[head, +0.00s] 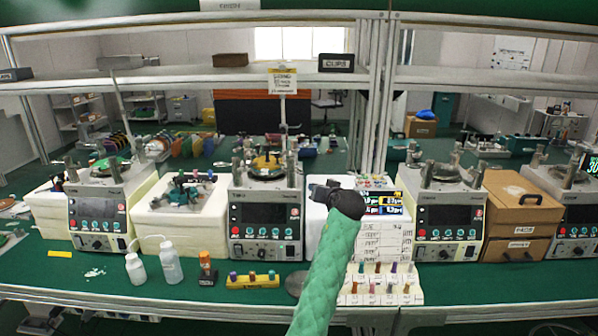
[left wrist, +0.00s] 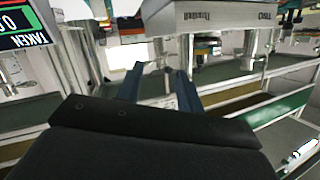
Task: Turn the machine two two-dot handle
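Several similar white machines with dark screens stand along the bench in the head view. The second from the left (head: 265,212) has a round plate and metal posts on top, with buttons and small knobs on its front. I cannot make out a handle with two dots. My left gripper (head: 317,189), on a green-sleeved arm from the bottom middle, points left just right of this machine's upper right side. I cannot tell whether it touches anything. In the left wrist view its two dark fingers (left wrist: 160,78) are apart, with nothing seen between them. My right gripper is not in view.
A yellow block with colored pegs (head: 253,281), white bottles (head: 171,262) and a white peg rack (head: 384,288) stand along the front. A wooden box (head: 521,208) stands farther right. A shelf (head: 180,82) spans overhead.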

